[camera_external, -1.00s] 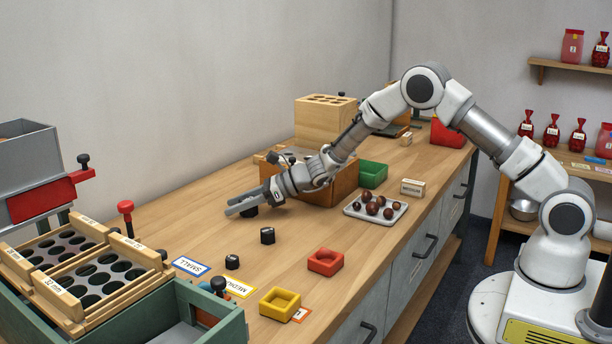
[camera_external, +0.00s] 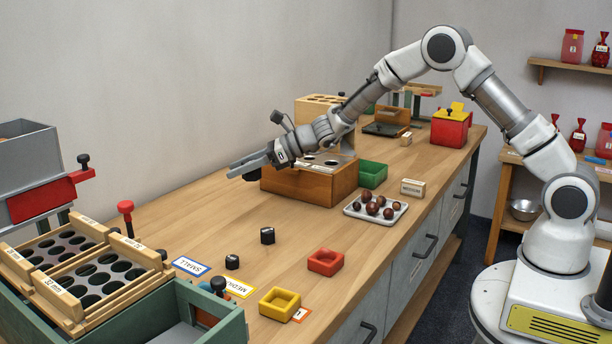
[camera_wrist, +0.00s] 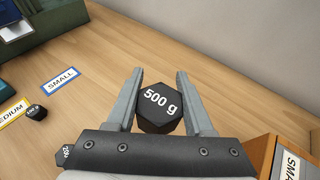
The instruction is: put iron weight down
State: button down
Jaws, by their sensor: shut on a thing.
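A black hexagonal iron weight marked "500 g" (camera_wrist: 159,106) sits between the two fingers of my gripper (camera_wrist: 156,95) in the wrist view. In the external view my gripper (camera_external: 249,166) is shut on the weight (camera_external: 252,175) and holds it above the worktop, left of the wooden box. Two other black weights stand on the worktop, one larger (camera_external: 267,236) and one smaller (camera_external: 232,262).
The blue SMALL card (camera_external: 191,266) and yellow MEDIUM card (camera_external: 239,287) lie near the green sorter (camera_external: 215,325). Red (camera_external: 325,262) and yellow (camera_external: 280,303) trays lie in front. The wooden box (camera_external: 318,186) is right of my gripper. The worktop's middle left is clear.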

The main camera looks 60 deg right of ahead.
jog(key=m+b, duration=0.1)
send_over(286, 220)
jog(key=shift+t+h, duration=0.4)
notch_tip(286, 220, down, 10)
jog(key=b, duration=0.3)
jog(key=shift+r+b, duration=0.25)
jog(key=shift+b, duration=0.15)
jog(key=shift+f, duration=0.2)
jog(key=shift+c, duration=1.4)
grip_release()
